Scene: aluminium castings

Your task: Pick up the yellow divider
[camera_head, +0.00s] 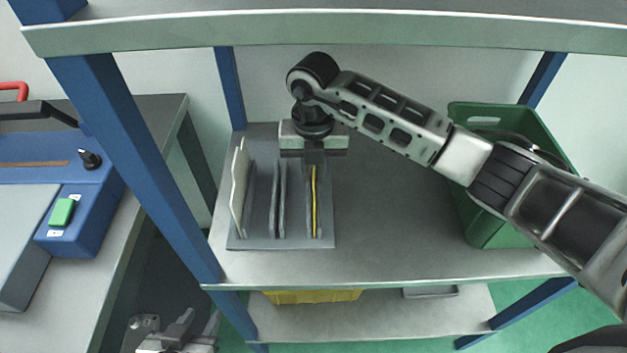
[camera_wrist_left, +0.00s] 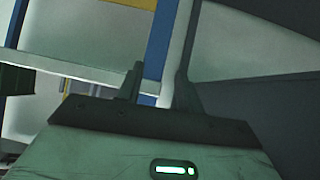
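The yellow divider (camera_head: 315,205) stands upright, seen nearly edge-on, at the right of a grey slotted rack (camera_head: 260,243) on the shelf. My right gripper (camera_head: 314,163) comes down from above and its fingers are at the divider's top edge, hiding it. Whether they are closed on it cannot be made out. My left gripper (camera_head: 180,328) is low at the left, outside the shelf and far from the divider. In the left wrist view its two fingers (camera_wrist_left: 158,88) stand apart with nothing between them.
Grey dividers (camera_head: 278,200) and a pale divider (camera_head: 239,185) stand left of the yellow one. A green crate (camera_head: 500,232) is on the shelf's right, behind my right arm. A blue post (camera_head: 150,165) separates the shelf from a bench with a blue machine (camera_head: 85,215).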

